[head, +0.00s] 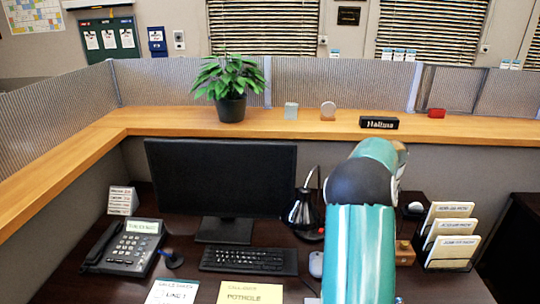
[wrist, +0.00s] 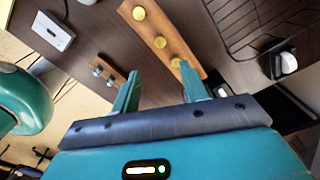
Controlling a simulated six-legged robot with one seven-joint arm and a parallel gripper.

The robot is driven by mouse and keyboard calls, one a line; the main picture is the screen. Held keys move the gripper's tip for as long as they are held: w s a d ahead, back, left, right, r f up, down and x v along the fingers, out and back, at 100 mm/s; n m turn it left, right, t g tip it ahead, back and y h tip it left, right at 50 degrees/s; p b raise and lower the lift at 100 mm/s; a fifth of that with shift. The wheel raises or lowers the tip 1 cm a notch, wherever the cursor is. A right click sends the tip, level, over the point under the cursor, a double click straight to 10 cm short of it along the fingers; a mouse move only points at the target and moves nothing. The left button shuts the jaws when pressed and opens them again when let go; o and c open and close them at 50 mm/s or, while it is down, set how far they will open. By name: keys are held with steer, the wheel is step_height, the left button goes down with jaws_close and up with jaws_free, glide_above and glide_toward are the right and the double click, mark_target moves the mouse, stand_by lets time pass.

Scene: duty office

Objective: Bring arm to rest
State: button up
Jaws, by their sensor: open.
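My arm (head: 362,240) is teal with a dark joint and rises over the right part of the desk in the head view. It hides my gripper there. In the wrist view my gripper (wrist: 158,84) shows two teal fingers spread apart with nothing between them. The dark brown desk (wrist: 190,100) lies beyond the fingertips. A wooden strip with yellow round knobs (wrist: 160,40) shows beyond the right finger. A smaller wooden piece with silver pegs (wrist: 108,73) shows near the left finger. Whether the fingers touch either piece is hard to tell.
The desk holds a monitor (head: 222,180), keyboard (head: 248,260), phone (head: 125,246), kettle (head: 305,208) and file rack (head: 452,238). A wooden ledge (head: 165,119) behind bears a potted plant (head: 230,90) and a nameplate (head: 379,123). A white mouse (head: 316,264) lies left of my arm.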

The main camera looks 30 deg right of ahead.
steer(key=a+r+n+t, duration=0.1)
steer(key=a+r+n, duration=0.4)
steer(key=a, duration=0.5)
steer(key=a+r+n+t, duration=0.1)
steer(key=a+r+n, duration=0.3)
steer(key=a, duration=0.5)
steer(key=a+r+n+t, duration=0.1)
steer(key=a+r+n, duration=0.4)
steer(key=a, duration=0.5)
steer(key=s+a+n+t, duration=0.1)
steer(key=s+a+n, duration=0.6)
steer(key=a, duration=0.2)
steer(key=s+a+n+t, duration=0.1)
steer(key=s+a+n, duration=0.6)
steer(key=a, duration=0.3)
steer(key=shift+s+a+f+n+t, duration=0.15)
steer(key=shift+a+f+n+t, duration=0.15)
steer(key=shift+n, duration=0.4)
steer(key=shift+c, duration=0.8)
steer(key=shift+s, duration=0.15)
